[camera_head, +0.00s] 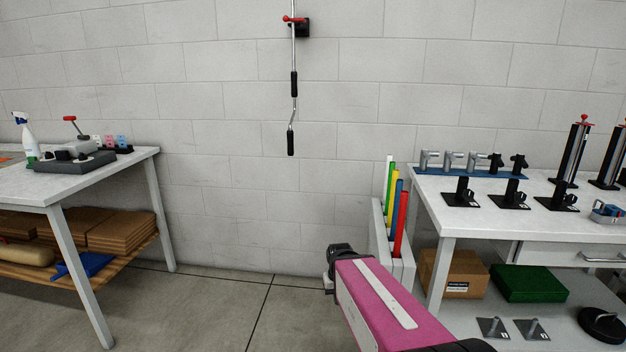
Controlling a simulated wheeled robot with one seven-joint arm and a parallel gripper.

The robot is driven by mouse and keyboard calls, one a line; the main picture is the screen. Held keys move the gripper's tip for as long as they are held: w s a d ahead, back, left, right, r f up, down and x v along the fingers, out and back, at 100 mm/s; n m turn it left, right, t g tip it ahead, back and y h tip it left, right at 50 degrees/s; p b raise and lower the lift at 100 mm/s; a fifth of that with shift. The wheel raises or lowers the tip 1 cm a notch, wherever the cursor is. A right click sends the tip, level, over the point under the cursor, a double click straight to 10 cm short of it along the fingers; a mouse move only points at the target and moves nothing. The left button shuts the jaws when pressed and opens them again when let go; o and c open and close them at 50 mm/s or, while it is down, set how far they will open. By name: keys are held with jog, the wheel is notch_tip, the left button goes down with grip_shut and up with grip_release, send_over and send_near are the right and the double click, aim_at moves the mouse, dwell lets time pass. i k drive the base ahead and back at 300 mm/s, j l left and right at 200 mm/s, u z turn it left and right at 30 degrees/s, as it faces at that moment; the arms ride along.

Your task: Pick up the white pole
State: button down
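The white pole (389,173) stands upright at the left of a light grey rack (377,223), against the wall beside the right table. Yellow, green, blue and red poles stand close to it in the same rack. Its lower part is hidden inside the rack. My pink arm link, with a dark joint at its far end, reaches up from the bottom right and covers the floor in front of the rack. No gripper fingers show in this view.
The right table (437,190) holds black stands and grey fittings, with a cardboard box (455,273) and green box (532,283) below. A left table (60,188) carries a spray bottle (29,140). A crank handle (291,140) hangs on the wall. Floor between the tables is clear.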

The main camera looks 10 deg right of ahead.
aim_at(389, 158)
jog(key=i+j+z, duration=0.1)
jog(key=j+z, duration=0.15)
jog(key=j, duration=0.35)
jog(key=j+z, duration=0.25)
jog(key=j, duration=0.35)
jog(key=i+j+z, duration=0.4)
jog(key=j+z, duration=0.15)
jog(key=i+j+z, duration=0.15)
jog(key=j+z, duration=0.15)
jog(key=i+j+z, duration=0.1)
jog(key=j+z, duration=0.15)
jog(key=j, duration=0.15)
jog(key=i+j+z, duration=0.1)
jog(key=j+z, duration=0.2)
jog(key=i+j+z, duration=0.1)
jog(key=j, duration=0.25)
